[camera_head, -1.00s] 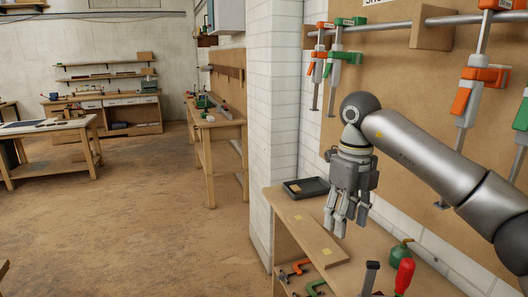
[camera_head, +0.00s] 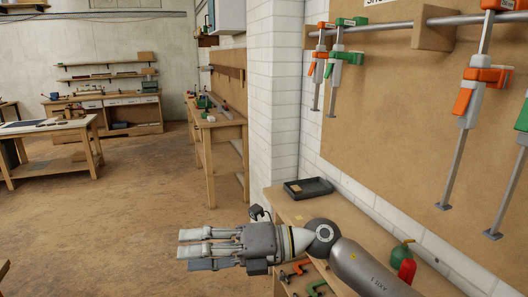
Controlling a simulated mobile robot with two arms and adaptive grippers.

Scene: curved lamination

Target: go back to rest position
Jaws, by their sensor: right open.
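My right gripper (camera_head: 208,249) is in the lower middle of the head view. It is open and empty, with its fingers pointing left. It hangs in front of the wooden bench, over the floor as seen from here. My right arm (camera_head: 372,272) comes in from the lower right and crosses in front of the bench. My left gripper is not in the view.
The wooden bench (camera_head: 292,212) carries a black tray (camera_head: 308,188), a green bottle (camera_head: 402,252) and a red-handled tool (camera_head: 407,270). Orange and green clamps (camera_head: 487,76) hang from a rail (camera_head: 385,27) on the wall. The floor (camera_head: 120,225) at left is clear.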

